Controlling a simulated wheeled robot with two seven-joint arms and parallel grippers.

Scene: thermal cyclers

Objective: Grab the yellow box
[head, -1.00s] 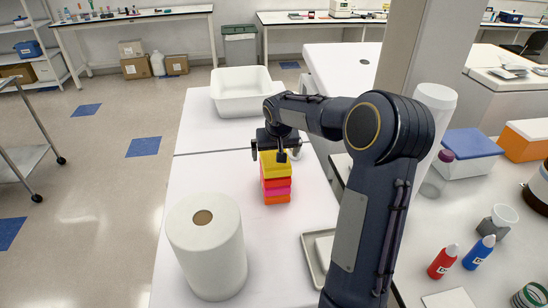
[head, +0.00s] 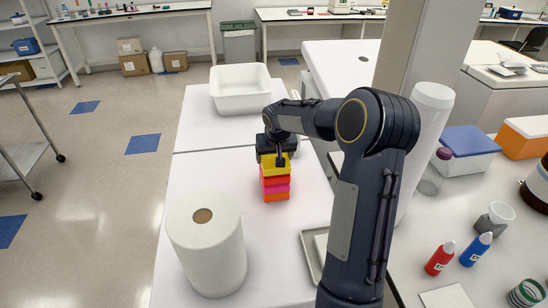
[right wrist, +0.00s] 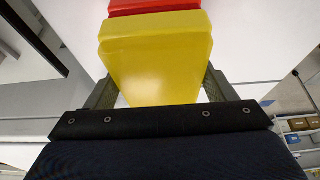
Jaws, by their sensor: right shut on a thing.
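The yellow box (head: 270,168) is the top piece of a small stack on the white table, in the middle of the head view. Below it are red, pink and orange boxes (head: 276,188). My right gripper (head: 276,158) is at the top of the stack, shut on the yellow box. In the right wrist view the yellow box (right wrist: 158,60) lies between the two fingers, with the red box (right wrist: 155,6) beyond it. I cannot tell whether the yellow box still touches the red one. My left gripper is out of view.
A paper roll (head: 207,245) stands on the table in front of the stack. A white bin (head: 240,92) is at the back of the table. A tray (head: 310,255) lies at right, partly behind my arm. The table left of the stack is clear.

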